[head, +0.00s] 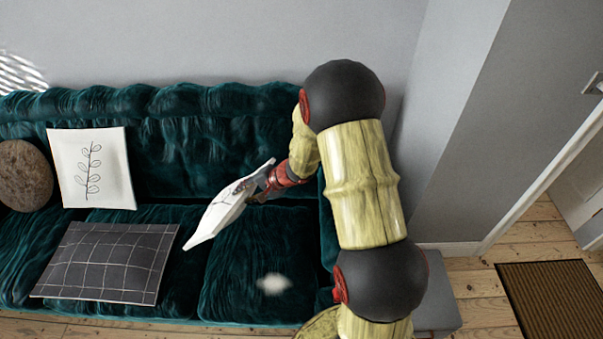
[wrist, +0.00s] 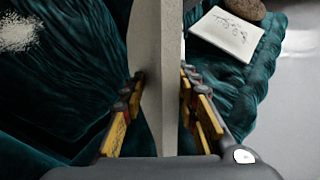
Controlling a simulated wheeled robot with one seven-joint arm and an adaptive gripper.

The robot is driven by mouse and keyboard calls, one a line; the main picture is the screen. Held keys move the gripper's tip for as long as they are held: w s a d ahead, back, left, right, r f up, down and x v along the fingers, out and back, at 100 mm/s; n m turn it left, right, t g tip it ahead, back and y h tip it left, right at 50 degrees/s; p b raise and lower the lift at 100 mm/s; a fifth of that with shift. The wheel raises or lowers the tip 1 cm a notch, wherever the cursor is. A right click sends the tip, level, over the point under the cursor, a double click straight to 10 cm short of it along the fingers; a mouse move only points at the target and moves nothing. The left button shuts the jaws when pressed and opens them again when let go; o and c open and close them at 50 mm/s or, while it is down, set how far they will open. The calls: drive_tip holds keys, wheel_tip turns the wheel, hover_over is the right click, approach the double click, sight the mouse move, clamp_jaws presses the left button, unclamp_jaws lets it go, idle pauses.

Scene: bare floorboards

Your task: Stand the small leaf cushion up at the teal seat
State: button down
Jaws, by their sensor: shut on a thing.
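A white cushion (head: 222,212) with faint dark lines, taken as the small leaf cushion, is held tilted above the right part of the teal sofa (head: 258,245). My gripper (head: 264,184) is shut on its upper right end. In the wrist view the cushion (wrist: 161,75) is seen edge-on between the fingers, apparently clear of the seat. Most of its leaf drawing is turned out of sight. Another white cushion (head: 95,168) with a leaf sprig leans upright on the backrest at left; it also shows in the wrist view (wrist: 225,36).
A dark grid-patterned cushion (head: 108,264) lies flat on the seat, front left. A brown round cushion (head: 24,176) stands at the far left. A small white fluffy patch (head: 273,284) is on the right seat, otherwise bare. A wall is behind; a doormat (head: 560,300) lies at right.

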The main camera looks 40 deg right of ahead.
drive_tip(key=shift+d+r+m+g+h+p, duration=0.4)
drive_tip(key=shift+r+g+h+p, duration=0.2)
drive_tip(key=shift+p, duration=0.2)
drive_tip(key=s+d+f+m+g+h+p, duration=0.1)
drive_tip(key=d+f+m+p, duration=0.25)
drive_tip(key=d+m, duration=0.9)
drive_tip(key=s+d+f+m+g+p, duration=0.15)
drive_tip(key=d+f+m, duration=0.45)
drive_tip(key=m, duration=1.2)
drive_tip(key=s+d+f+b, duration=0.4)
drive_tip(key=d+f+b, duration=0.3)
drive_tip(key=b, duration=0.1)
drive_tip(key=shift+s+d+f, duration=0.15)
drive_tip(key=shift+d+f, duration=0.15)
drive_tip(key=shift+d, duration=0.05)
